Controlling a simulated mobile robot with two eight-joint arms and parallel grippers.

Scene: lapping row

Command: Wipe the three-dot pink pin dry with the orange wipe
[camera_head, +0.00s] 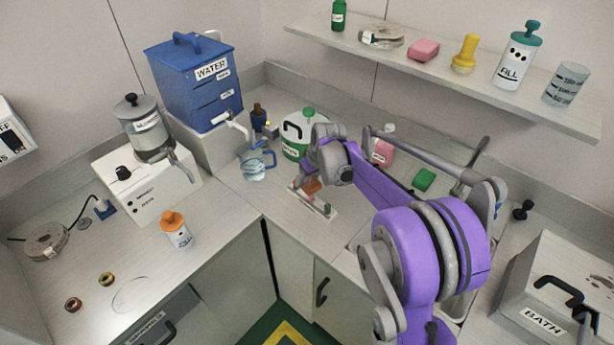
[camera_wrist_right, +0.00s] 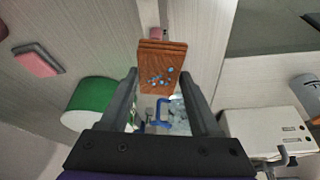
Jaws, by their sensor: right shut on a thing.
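My right gripper (camera_head: 308,181) is low over the small pale tray (camera_head: 318,205) on the back counter. It is shut on the orange wipe (camera_wrist_right: 161,58), a folded orange-brown piece with pale blue specks that spans the gap between the fingertips (camera_wrist_right: 160,74). The wipe (camera_head: 312,186) also shows in the head view, partly hidden by the gripper. A small pink end (camera_wrist_right: 156,33) shows just past the wipe in the right wrist view; I cannot tell whether it is the three-dot pin or whether they touch. No dots are readable. My left gripper is not in view.
A clear jug (camera_head: 255,164), a green-and-white container (camera_head: 296,137) and a blue water tank (camera_head: 190,80) stand left of the gripper. A pink bottle (camera_head: 383,151) and a green block (camera_head: 424,180) lie to its right. The left counter has free room in front.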

